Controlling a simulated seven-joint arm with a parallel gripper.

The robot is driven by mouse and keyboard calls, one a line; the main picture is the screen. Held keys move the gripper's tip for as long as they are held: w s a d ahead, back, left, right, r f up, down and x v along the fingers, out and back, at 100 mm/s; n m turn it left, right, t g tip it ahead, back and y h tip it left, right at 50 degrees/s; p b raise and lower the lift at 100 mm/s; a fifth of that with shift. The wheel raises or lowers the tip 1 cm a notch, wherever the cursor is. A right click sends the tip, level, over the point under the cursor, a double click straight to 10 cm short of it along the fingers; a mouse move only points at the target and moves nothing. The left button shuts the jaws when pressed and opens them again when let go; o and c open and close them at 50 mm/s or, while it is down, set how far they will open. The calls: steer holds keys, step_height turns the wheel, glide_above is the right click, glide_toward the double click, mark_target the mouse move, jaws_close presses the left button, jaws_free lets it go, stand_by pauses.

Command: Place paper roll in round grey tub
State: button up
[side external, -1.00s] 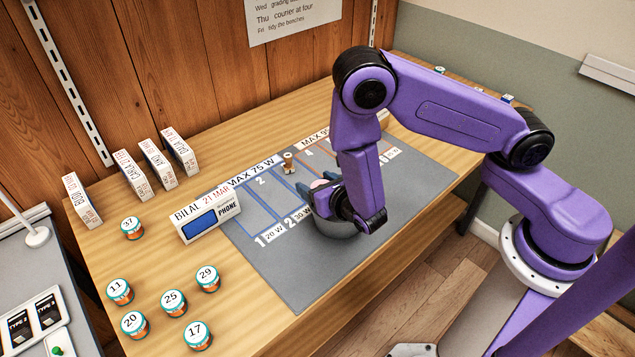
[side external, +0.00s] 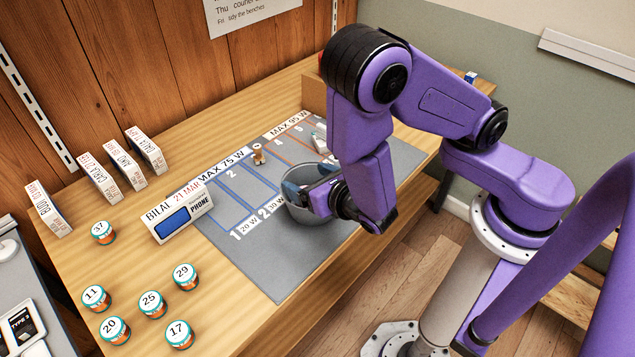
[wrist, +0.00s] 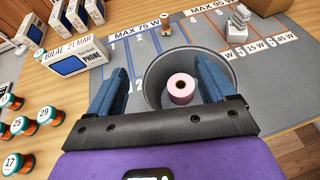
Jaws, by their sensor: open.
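The paper roll (wrist: 181,88) is a pink roll with a dark core hole, and in the wrist view it is inside the round grey tub (wrist: 154,92). The tub stands on the grey mat, and in the side view its wall (side external: 304,214) shows below my gripper (side external: 308,182). The roll is hidden in the side view. My gripper is open in the wrist view (wrist: 162,72), with its blue fingers wide apart over the tub. The roll is between and below the fingers, apart from both.
A phone box (side external: 179,216) stands left of the mat (side external: 270,273). Several numbered jars (side external: 152,304) are at the front left, and several upright boxes (side external: 98,177) at the back left. A small brown item (side external: 257,153) stands behind the tub. The mat's front left is clear.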

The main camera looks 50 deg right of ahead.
steer(key=shift+v, duration=1.5)
steer(key=s+d+r+m+g+h, duration=0.4)
steer(key=d+r+m+g+h, duration=0.15)
steer(key=d+m, duration=0.55)
steer(key=s+r+m+g+y, duration=0.3)
steer(key=s+m+y, duration=0.1)
steer(key=s+m, duration=0.1)
steer(key=s+a+r+m+g+y, duration=0.1)
steer(key=s+r+m+g+y, duration=0.3)
steer(key=s, duration=0.4)
steer(key=shift+a+m, duration=0.35)
steer(key=shift+m, duration=0.25)
steer(key=shift+w+g+y, duration=0.1)
steer(key=shift+g+y, duration=0.15)
